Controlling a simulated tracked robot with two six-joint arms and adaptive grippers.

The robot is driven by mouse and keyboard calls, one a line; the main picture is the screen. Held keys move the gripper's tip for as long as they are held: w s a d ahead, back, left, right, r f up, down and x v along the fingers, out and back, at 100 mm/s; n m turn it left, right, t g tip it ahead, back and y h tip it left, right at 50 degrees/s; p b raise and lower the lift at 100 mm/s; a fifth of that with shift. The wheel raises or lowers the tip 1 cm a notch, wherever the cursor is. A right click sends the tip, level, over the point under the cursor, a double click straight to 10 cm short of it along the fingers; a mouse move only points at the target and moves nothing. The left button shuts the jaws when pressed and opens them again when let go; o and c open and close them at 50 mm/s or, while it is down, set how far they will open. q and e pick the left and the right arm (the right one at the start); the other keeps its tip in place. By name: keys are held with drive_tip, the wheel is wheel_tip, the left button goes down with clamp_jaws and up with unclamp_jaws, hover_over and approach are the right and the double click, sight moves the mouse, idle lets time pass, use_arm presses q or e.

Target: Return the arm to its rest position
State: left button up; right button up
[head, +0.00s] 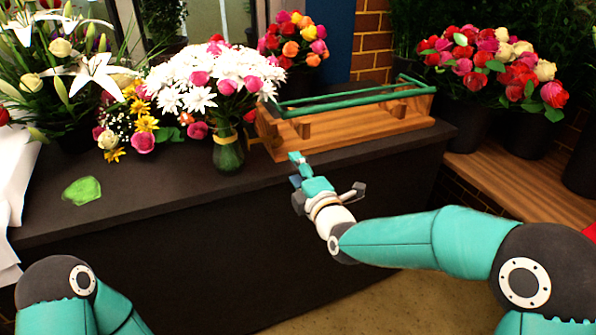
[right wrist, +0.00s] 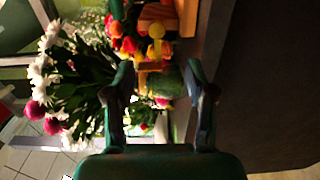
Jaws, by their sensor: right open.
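My right gripper (head: 318,180) is in front of the dark counter's front edge, near the wooden rack. In the right wrist view its two fingers stand apart (right wrist: 158,75), with nothing held between them. My right arm comes in from the right, bent at the elbow. A glass vase (head: 228,155) of white and pink flowers stands on the counter to the left of the gripper, apart from it. Part of my left arm shows at the bottom left; its gripper is out of the picture.
The wooden rack (head: 345,128) with green stems on it sits at the counter's right end. A green patch (head: 82,190) lies on the counter (head: 150,198) at the left. Flower buckets (head: 465,125) stand at the right. The floor before the counter is clear.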

drive_tip(key=shift+d, duration=0.1)
drive_tip(key=s+d+f+m+g+h, duration=0.15)
drive_tip(key=d+f, duration=0.25)
drive_tip(key=f, duration=0.5)
drive_tip(key=s+d+f+m+g+h, duration=0.1)
drive_tip(key=s+d+f+m+g, duration=0.15)
drive_tip(key=f, duration=0.65)
drive_tip(key=s+d+f+m+g+h, duration=0.1)
drive_tip(key=s+d+f+g, duration=0.2)
drive_tip(key=f, duration=0.6)
drive_tip(key=s+f+m+g, duration=0.2)
drive_tip(key=s+f+m, duration=0.25)
drive_tip(key=s, duration=0.35)
drive_tip(key=s+d+f+m+g, duration=0.1)
drive_tip(key=s+f+m+g, duration=0.2)
drive_tip(key=s+f, duration=0.35)
drive_tip(key=s+f+m+g, duration=0.2)
drive_tip(key=s+f+m, duration=0.2)
drive_tip(key=s, duration=0.5)
drive_tip(key=s+a+m+g+y, duration=0.1)
drive_tip(key=s+m+g, duration=0.1)
drive_tip(key=s+m, duration=0.45)
wheel_tip(320, 180, up, 12)
drive_tip(key=m+p, duration=0.1)
drive_tip(key=p, duration=1.1)
drive_tip(key=shift+w+r, duration=0.2)
drive_tip(key=shift+w, duration=0.25)
